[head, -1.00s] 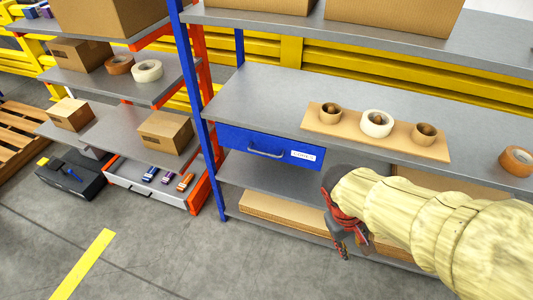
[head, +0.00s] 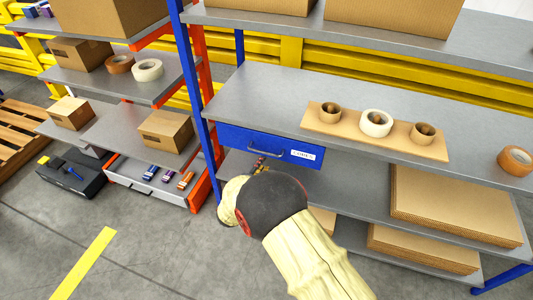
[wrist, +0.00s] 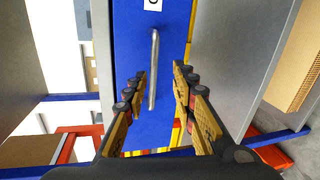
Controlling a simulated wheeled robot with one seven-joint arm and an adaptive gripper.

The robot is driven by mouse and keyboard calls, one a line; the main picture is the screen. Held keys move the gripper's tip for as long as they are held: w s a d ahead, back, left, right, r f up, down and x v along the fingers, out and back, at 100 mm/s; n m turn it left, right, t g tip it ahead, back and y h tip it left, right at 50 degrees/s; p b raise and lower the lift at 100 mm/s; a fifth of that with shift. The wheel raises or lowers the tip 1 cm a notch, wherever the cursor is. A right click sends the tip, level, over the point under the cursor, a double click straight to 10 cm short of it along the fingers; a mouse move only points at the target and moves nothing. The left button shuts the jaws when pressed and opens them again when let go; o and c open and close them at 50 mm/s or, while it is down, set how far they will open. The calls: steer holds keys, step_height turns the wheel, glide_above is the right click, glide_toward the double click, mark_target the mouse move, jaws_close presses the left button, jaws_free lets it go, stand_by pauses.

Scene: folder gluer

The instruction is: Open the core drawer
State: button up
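The core drawer (head: 235,139) is a blue drawer front with a white label, shut under the middle shelf of the right rack in the head view. Its grey bar handle (head: 265,152) is on its front. In the wrist view the drawer (wrist: 137,40) appears turned on its side, with the handle (wrist: 153,70) upright in the picture. My gripper (wrist: 158,85) is open, with one finger on each side of the handle in that view. I cannot tell whether the fingers touch it. In the head view my gripper (head: 259,165) is just at the handle, partly hidden by my wrist.
The shelf (head: 260,100) above the drawer holds a board (head: 350,134) with several tape cores and a tape roll (head: 515,161). Cardboard stacks (head: 450,205) lie on the lower shelves at right. A blue post (head: 197,90) stands left of the drawer. The floor in front is clear.

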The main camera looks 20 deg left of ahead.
mark_target(267, 153)
steer(key=shift+m+y, duration=0.3)
steer(key=shift+m, duration=0.3)
steer(key=x, duration=0.2)
steer(key=b+x, duration=0.1)
steer(key=x, duration=0.2)
steer(key=r+x, duration=0.1)
steer(key=x, duration=0.1)
steer(key=shift+w+a+f+b, duration=0.15)
steer(key=shift+w+a+b, duration=0.25)
steer(key=shift+w, duration=0.1)
jaws_close()
